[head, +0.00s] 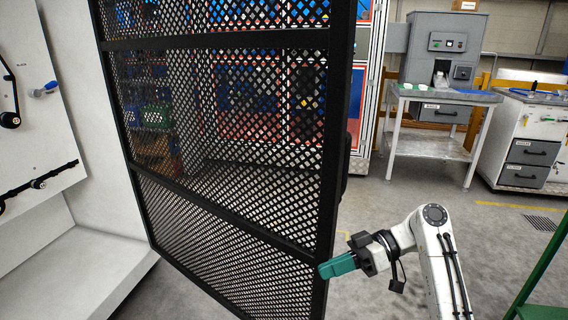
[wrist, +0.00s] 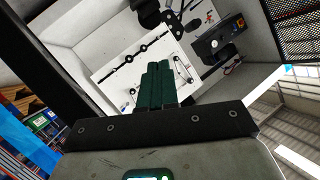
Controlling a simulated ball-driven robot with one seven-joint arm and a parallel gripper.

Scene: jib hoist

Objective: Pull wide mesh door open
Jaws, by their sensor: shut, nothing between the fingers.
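The wide mesh door (head: 225,130) is a black frame with diamond mesh and stands ajar in the head view, swung out from the white cabinet on the left. Its free edge (head: 337,130) is on the right side. My gripper (head: 338,267) has teal fingers, shut and empty, at the lower part of that free edge; whether they touch the frame I cannot tell. In the wrist view the shut fingers (wrist: 158,82) point towards the inside of the white cabinet (wrist: 85,48). A dark bar, perhaps the door frame, crosses the upper left there.
A white cabinet panel with black levers (head: 35,100) is at the left. A grey workbench (head: 440,95) and a white drawer cabinet (head: 525,140) stand at the back right. A green frame (head: 540,270) is at the lower right. Grey floor (head: 400,195) is clear between.

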